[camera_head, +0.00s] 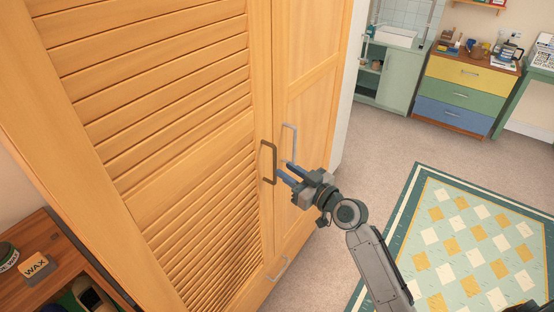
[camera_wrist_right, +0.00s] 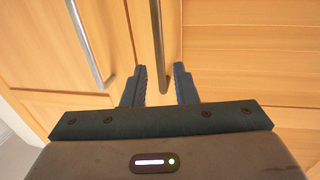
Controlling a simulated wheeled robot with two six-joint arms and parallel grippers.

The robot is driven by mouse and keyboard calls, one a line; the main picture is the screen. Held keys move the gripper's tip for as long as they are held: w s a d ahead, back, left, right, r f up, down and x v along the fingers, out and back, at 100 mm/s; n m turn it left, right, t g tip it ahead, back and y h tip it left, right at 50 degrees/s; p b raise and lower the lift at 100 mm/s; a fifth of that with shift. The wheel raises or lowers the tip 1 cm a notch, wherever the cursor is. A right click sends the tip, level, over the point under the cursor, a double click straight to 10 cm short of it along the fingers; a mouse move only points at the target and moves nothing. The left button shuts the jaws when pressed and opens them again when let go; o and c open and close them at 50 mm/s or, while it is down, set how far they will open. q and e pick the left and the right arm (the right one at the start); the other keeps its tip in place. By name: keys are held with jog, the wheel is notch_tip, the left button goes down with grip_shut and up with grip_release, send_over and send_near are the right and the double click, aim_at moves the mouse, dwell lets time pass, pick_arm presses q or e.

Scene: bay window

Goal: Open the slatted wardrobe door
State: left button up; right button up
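The slatted wardrobe door (camera_head: 165,110) is orange-toned wood and looks shut. Its dark bronze bar handle (camera_head: 268,162) is upright at the door's right edge. My right gripper (camera_head: 281,170) is just right of this handle, fingers pointing at it. In the right wrist view my gripper (camera_wrist_right: 159,80) is open, and the dark handle (camera_wrist_right: 158,42) shows in line with the gap between the fingers. I cannot tell whether its bar is inside the gap; the fingers are not closed on it. My left gripper is not in view.
A plain panelled door (camera_head: 308,105) with a silver handle (camera_head: 290,141) adjoins on the right. Another silver handle (camera_head: 277,268) sits low down. A wooden shelf (camera_head: 60,270) with a WAX tin (camera_head: 37,268) stands at left. Carpet floor and a checked rug (camera_head: 470,240) lie right.

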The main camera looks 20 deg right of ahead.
aim_at(275, 181)
jog(key=p+x, duration=0.1)
jog(key=x, duration=0.4)
jog(key=shift+w+a, duration=0.2)
jog(key=shift+w, duration=0.15)
grip_shut()
